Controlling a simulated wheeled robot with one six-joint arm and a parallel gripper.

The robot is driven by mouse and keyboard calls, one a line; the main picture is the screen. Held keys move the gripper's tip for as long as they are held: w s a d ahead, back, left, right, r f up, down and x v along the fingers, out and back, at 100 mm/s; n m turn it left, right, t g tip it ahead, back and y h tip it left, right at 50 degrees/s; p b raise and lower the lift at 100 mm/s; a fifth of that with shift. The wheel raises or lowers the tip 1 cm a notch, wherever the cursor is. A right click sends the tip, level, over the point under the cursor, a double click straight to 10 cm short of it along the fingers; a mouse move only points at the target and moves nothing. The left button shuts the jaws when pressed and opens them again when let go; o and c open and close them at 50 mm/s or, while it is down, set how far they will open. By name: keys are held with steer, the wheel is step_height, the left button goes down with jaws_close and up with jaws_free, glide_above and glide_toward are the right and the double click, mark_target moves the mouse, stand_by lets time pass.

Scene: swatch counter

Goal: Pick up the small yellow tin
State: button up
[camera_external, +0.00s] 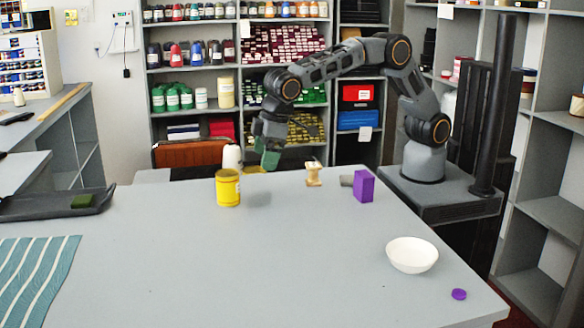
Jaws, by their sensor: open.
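A small yellow tin (228,188) with a label stands upright near the far edge of the grey counter, left of the middle. My gripper (267,164) hangs from the arm above the counter, to the right of the tin and a little higher in the picture. It points down and is open, with nothing seen in it. The gap between its fingers is too small to make out. The tin looks apart from it.
A wooden spool (313,174) and a purple block (364,186) stand right of my gripper. A white bowl (412,265) and a purple disc (459,294) are at the front right. A striped cloth (35,275) lies at left. The counter's middle is clear.

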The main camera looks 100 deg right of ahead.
mark_target(230, 173)
steer(key=w+r+m+t, duration=0.2)
steer(key=w+r+m, duration=0.1)
steer(key=w+r, duration=0.25)
steer(key=x, duration=0.2)
steer(key=p+x, duration=0.1)
steer(key=x, duration=0.4)
steer(key=shift+s+a+f, duration=0.2)
steer(key=shift+a+f, duration=0.1)
steer(key=shift+f, duration=0.1)
steer(key=shift+p+x, duration=1.2)
steer(key=shift+x, duration=1.5)
steer(key=shift+s+d, duration=0.1)
steer(key=shift+s, duration=0.05)
steer(key=shift+c, duration=0.2)
steer(key=c, duration=1.1)
steer(key=shift+c, duration=0.2)
steer(key=shift+r, duration=0.1)
